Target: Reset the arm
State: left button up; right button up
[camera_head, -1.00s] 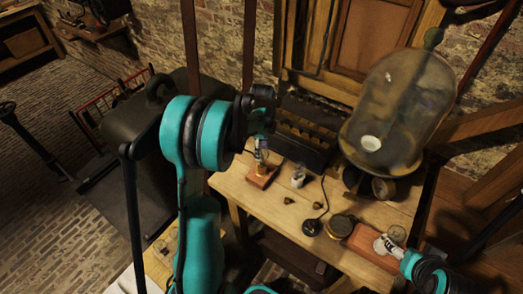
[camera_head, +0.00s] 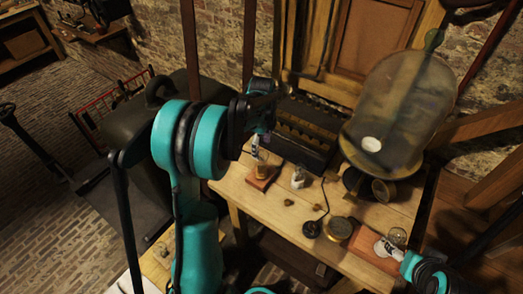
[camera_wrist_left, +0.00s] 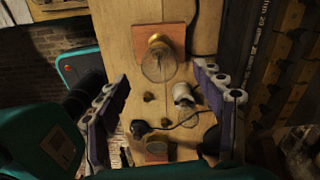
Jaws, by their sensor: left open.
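My left gripper (camera_head: 256,146) is open in the camera_head view, above the back left of the wooden table. The left wrist view shows its two fingers (camera_wrist_left: 160,105) spread apart with nothing between the tips. A small glass jar with a brass part (camera_wrist_left: 158,62) is on a reddish wooden block (camera_wrist_left: 176,32), apart from the fingers. In the camera_head view this block (camera_head: 260,182) is just below the gripper. My right gripper (camera_head: 391,249) is at the table's right front, near a reddish block and a glass jar (camera_head: 398,236); its jaw opening is unclear.
A small whitish jar (camera_head: 298,177) stands on the table (camera_head: 235,188). A black disc with a cable (camera_head: 312,229) and a round brass-coloured tin (camera_head: 338,228) are in front. A large glass bell (camera_head: 400,105) stands at the back right, beside a dark slotted rack (camera_head: 305,130).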

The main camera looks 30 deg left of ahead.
pick_arm(q)
notch_tip(320, 180, up, 9)
jog(key=s+d+r+n+t+b, duration=0.1)
jog(key=s+d+n+t+b, duration=0.2)
jog(key=s+d+n, duration=0.5)
jog(key=s+d+f+n+t+b, duration=0.2)
jog(key=s+d+f+n+t, duration=0.2)
jog(key=s+n, duration=0.5)
jog(key=s+d+f, duration=0.2)
jog(key=d, duration=0.1)
jog(key=shift+d, duration=0.3)
jog(key=shift+f, duration=0.15)
dwell(0.6)
